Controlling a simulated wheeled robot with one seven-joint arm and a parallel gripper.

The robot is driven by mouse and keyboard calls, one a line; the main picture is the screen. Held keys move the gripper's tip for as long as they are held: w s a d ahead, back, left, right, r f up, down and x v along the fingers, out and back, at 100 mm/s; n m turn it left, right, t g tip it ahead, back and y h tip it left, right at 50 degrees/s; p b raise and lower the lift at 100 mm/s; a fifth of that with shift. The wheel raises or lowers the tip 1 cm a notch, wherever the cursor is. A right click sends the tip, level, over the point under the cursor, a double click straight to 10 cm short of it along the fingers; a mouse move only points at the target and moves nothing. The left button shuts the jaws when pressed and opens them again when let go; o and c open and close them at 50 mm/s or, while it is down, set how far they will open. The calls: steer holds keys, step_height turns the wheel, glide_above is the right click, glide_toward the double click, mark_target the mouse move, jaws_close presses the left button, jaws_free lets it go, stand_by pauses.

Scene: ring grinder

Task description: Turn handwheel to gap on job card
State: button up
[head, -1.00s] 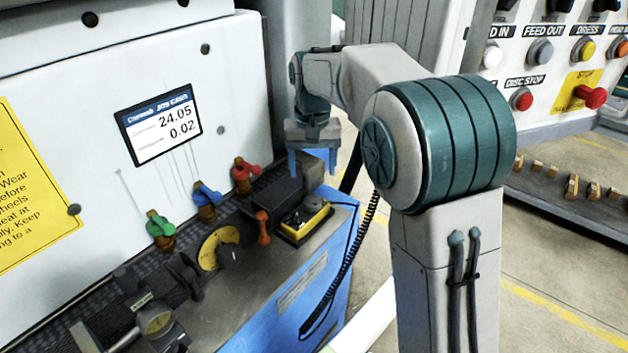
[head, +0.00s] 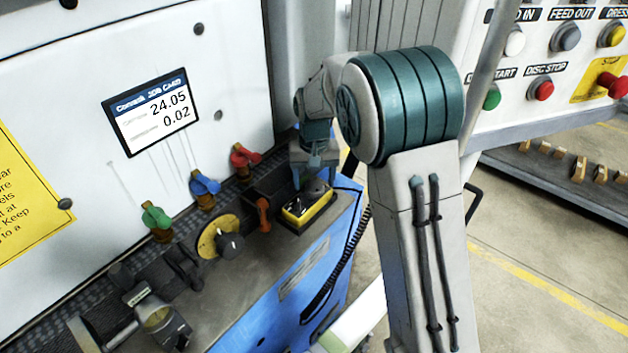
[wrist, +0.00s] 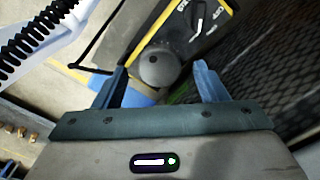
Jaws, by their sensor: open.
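The job card (head: 152,112) is on the white panel in the head view and shows 24.05 and 0.02; its small labels are blurred. A yellow-edged black control box (head: 306,211) sits on the machine ledge under my gripper. A round grey knob with a dark dimple (wrist: 160,70), which looks like the handwheel, is on or beside this box in the wrist view. My gripper (wrist: 161,66) is open, with one blue finger on each side of the knob in the picture. I cannot tell whether they touch it. In the head view my gripper (head: 315,180) hides part of the box.
Green (head: 155,217), blue (head: 205,184) and red (head: 244,157) valve handles stand left of the box. A yellow dial with a black knob (head: 228,240) and an orange lever (head: 263,214) are nearby. A push-button panel (head: 560,70) stands at right. A coiled black cable hangs beside the blue base.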

mark_target(314, 186)
steer(key=shift+f, duration=0.7)
steer(key=c, duration=1)
steer(key=shift+n+b, duration=0.45)
steer(key=shift+n, duration=1.95)
steer(key=o, duration=1)
steer(key=shift+r, duration=0.1)
step_height(314, 186, up, 14)
steer(key=b, duration=0.1)
